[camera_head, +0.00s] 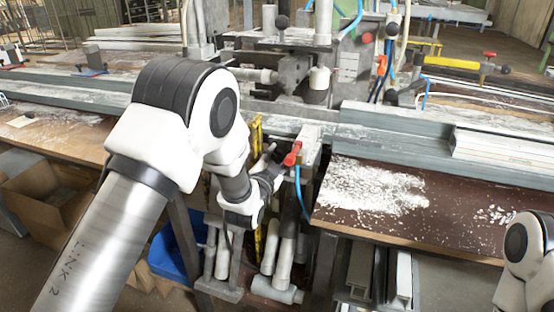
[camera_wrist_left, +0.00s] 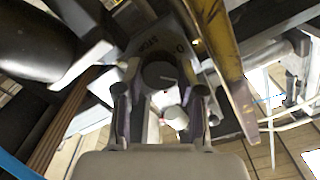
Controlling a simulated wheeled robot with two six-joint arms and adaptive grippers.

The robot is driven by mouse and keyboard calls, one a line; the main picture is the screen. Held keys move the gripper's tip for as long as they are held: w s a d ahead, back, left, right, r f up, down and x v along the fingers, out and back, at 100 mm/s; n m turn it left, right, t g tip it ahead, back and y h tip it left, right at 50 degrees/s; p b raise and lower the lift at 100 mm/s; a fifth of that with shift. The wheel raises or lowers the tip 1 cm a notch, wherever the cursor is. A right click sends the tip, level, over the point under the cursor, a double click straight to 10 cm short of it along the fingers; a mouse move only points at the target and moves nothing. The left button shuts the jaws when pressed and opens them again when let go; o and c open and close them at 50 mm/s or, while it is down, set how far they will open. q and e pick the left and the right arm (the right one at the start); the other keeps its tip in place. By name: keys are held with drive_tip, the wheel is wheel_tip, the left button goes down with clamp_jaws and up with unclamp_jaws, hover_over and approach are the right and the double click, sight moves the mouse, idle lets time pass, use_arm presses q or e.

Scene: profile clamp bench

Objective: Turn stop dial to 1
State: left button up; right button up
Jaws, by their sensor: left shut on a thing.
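The stop dial (camera_wrist_left: 160,75) is a dark round knob in the left wrist view, with faint lettering on the grey plate (camera_wrist_left: 155,43) behind it. My left gripper (camera_wrist_left: 160,88) has its two fingers on either side of the dial and is shut on it. In the head view my left gripper (camera_head: 268,178) is at the machine's front, below a red lever; there the dial is hidden by the gripper. The dial's setting is too blurred to read. Part of my right arm shows at the lower right of the head view, but its gripper is out of frame.
The red lever (camera_head: 292,153) and a blue hose (camera_head: 301,190) are close by the left gripper. A yellow strip (camera_wrist_left: 228,75) runs beside it in the wrist view. A powder-covered bench top (camera_head: 450,225) lies to the right. A blue bin (camera_head: 172,258) stands below.

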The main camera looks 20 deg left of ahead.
use_arm(q)
drive_tip(key=shift+m, duration=1.2)
drive_tip(key=o, duration=0.9)
drive_tip(key=shift+c, duration=0.2)
drive_tip(key=s, duration=1.2)
drive_tip(key=shift+a, duration=0.2)
